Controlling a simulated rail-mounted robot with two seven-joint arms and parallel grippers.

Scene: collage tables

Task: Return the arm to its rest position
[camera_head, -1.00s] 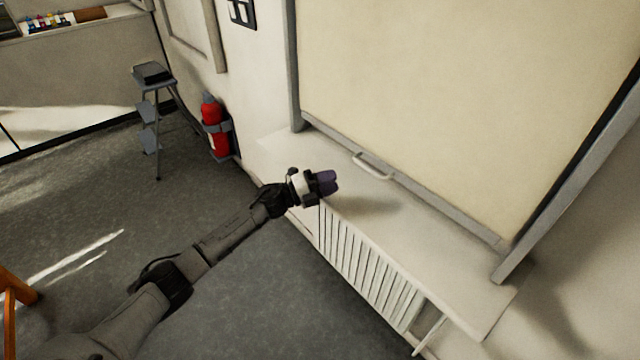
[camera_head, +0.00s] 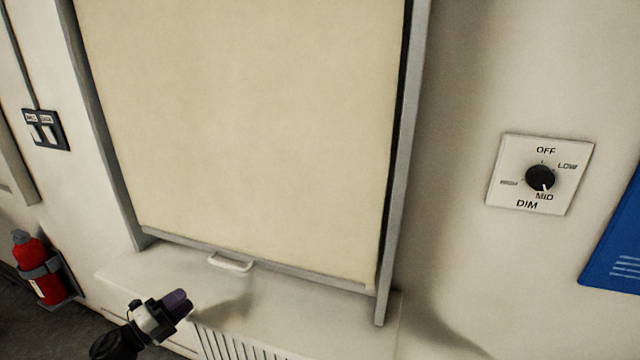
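My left gripper (camera_head: 180,303) shows at the bottom left of the head view, above the front edge of the pale sill (camera_head: 270,309). Its purple fingertips lie close together and point up and right. From this angle I cannot tell whether a gap is left between them, and I see nothing held. The gripper is apart from the white pull handle (camera_head: 230,263) at the bottom of the lowered cream blind (camera_head: 250,130). Only the wrist end of my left arm shows. My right gripper is out of view.
A dimmer dial (camera_head: 540,178) is on the wall at right, its pointer near MID. A blue panel (camera_head: 615,245) is at the right edge. A switch plate (camera_head: 46,130) and a red fire extinguisher (camera_head: 36,270) are at left. A radiator (camera_head: 235,345) is under the sill.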

